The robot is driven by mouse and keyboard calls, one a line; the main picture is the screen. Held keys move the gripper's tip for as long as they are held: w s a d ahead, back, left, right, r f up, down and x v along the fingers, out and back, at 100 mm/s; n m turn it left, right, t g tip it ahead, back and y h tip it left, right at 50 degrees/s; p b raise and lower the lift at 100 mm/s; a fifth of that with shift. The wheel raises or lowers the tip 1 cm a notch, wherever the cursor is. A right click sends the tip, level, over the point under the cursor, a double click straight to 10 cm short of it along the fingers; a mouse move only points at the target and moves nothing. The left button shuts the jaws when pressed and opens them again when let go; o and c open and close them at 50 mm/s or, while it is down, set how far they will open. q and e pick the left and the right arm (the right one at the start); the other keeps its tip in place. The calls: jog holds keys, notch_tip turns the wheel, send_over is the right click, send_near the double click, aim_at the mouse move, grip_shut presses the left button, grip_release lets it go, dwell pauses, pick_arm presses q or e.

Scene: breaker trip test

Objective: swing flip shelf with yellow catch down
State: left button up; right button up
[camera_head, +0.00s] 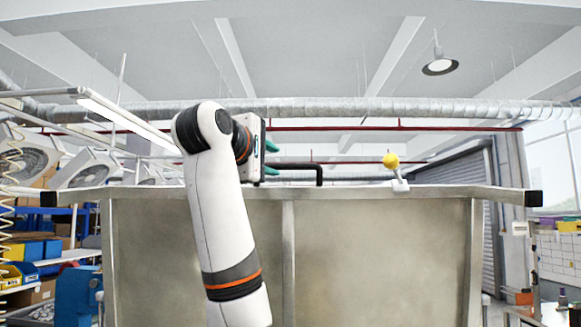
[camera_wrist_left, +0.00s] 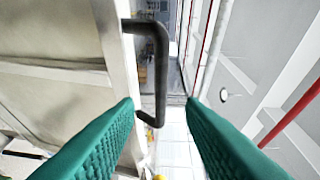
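The flip shelf (camera_head: 380,250) stands raised as a broad grey-beige panel with a metal frame, and its surface fills the left of the left wrist view (camera_wrist_left: 50,90). A black bent bar handle (camera_head: 320,172) is at its top edge. The yellow catch (camera_head: 390,161), a round knob on a white base, sits on the top edge right of the handle. My left gripper (camera_head: 277,159) has green fingers at the handle's left end. In the left wrist view the fingers are apart, with the handle (camera_wrist_left: 162,70) in the gap; contact cannot be told. My right gripper is not visible.
Shelving with blue and yellow bins (camera_head: 35,248) stands at the left. A whiteboard-like panel and small items are at the far right. A pipe (camera_head: 330,111) and lamp (camera_head: 440,66) hang overhead. The space above the shelf's top edge, right of the catch, looks free.

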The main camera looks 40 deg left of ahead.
aim_at(286, 167)
pick_arm(q)
jog(key=p+x, duration=0.5)
jog(key=x, duration=0.5)
jog(key=shift+p, duration=0.3)
jog(key=shift+w+f, duration=0.1)
jog(key=shift+w, duration=0.05)
grip_shut()
